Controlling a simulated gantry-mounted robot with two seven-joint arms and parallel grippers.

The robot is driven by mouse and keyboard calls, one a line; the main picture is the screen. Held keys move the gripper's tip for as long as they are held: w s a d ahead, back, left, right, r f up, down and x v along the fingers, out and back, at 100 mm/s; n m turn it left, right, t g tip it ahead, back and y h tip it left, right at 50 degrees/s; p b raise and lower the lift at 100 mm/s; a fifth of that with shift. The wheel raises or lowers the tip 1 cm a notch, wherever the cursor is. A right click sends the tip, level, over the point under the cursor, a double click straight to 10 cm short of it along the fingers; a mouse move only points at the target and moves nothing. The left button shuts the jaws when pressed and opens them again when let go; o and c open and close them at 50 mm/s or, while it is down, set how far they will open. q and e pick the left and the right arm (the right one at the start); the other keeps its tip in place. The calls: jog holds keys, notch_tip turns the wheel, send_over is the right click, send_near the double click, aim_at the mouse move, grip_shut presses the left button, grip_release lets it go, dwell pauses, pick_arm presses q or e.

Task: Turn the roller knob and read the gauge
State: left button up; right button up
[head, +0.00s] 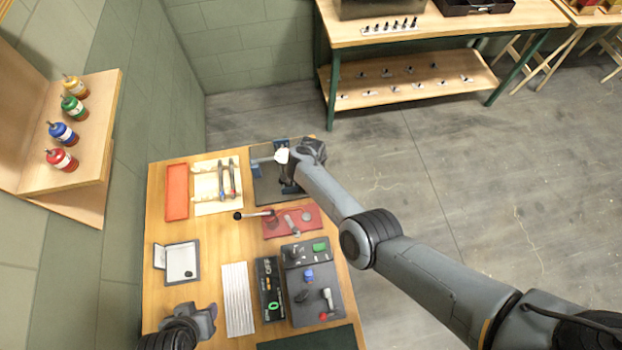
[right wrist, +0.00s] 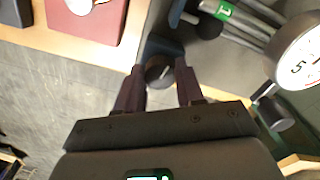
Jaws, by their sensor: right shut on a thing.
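The dark roller knob (right wrist: 158,68) sits between the two fingers of my right gripper (right wrist: 158,84), which is shut on it. The white gauge (right wrist: 302,48) with a round dial is at the right edge of the right wrist view, partly cut off; the digit 5 shows, but the full reading cannot be made out. In the head view the gauge (head: 282,155) is a small white shape on a dark plate (head: 268,185) with blue stands. My right gripper (head: 312,152) is at that plate's right side, its fingers hidden. My left gripper (head: 203,318) is at the table's near left, apart from everything; its jaw opening is unclear.
The wooden table (head: 215,225) also holds a red plate (head: 275,226) with a lever, an orange tray (head: 177,192), a white rack (head: 205,186), a dark control panel (head: 310,262) and a small white case (head: 182,262). Bottles stand on a wall shelf (head: 100,130) at left.

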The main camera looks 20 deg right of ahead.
jog(key=shift+r, duration=0.1)
dwell(0.4)
jog(key=o, duration=1)
jog(key=shift+o, duration=0.2)
notch_tip(320, 180, up, 11)
jog(key=p, duration=0.4)
jog(key=shift+f, duration=0.2)
